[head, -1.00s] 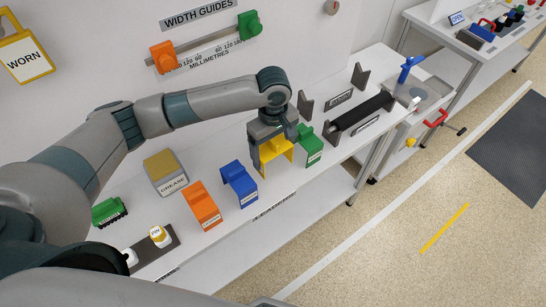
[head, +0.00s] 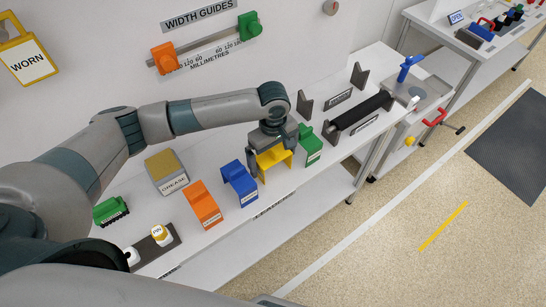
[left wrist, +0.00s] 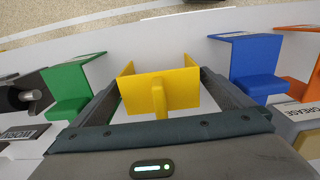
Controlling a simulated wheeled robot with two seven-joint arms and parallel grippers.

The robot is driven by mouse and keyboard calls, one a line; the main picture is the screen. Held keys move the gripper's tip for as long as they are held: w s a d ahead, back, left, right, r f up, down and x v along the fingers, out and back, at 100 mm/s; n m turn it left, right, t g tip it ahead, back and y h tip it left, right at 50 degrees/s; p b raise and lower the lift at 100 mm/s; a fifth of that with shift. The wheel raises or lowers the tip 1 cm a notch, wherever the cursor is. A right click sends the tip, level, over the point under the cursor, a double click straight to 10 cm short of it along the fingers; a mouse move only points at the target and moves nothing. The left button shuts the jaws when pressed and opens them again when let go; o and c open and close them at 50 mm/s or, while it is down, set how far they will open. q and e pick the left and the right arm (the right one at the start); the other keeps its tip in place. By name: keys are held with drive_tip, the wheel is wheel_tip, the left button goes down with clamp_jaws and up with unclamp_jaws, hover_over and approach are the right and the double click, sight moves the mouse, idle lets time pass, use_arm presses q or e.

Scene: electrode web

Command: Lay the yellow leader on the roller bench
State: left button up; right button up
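The yellow leader (head: 276,158) stands in the row on the white bench, between the blue leader and the green leader. It also shows in the left wrist view (left wrist: 180,90), with a raised tab towards the camera. My left gripper (head: 270,145) is right above the yellow leader, partly covering it. In the left wrist view its fingers (left wrist: 160,85) are spread apart on either side of the tab, with gaps between. The roller bench, with a dark roller (head: 360,112) between grey brackets, is further right. My right gripper is not in view.
The blue leader (head: 239,184) and green leader (head: 310,146) stand close on either side. The orange leader (head: 202,204), a grease box (head: 166,172) and a green brush-like block (head: 110,211) are further left. A blue-handled tool (head: 408,68) stands beyond the roller.

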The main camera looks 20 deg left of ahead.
use_arm(q)
drive_tip(key=shift+r, duration=0.5)
wheel_tip(320, 180, up, 10)
drive_tip(key=b, duration=0.3)
drive_tip(key=shift+r, duration=0.65)
drive_tip(key=shift+s+f, duration=0.1)
drive_tip(key=shift+f, duration=0.05)
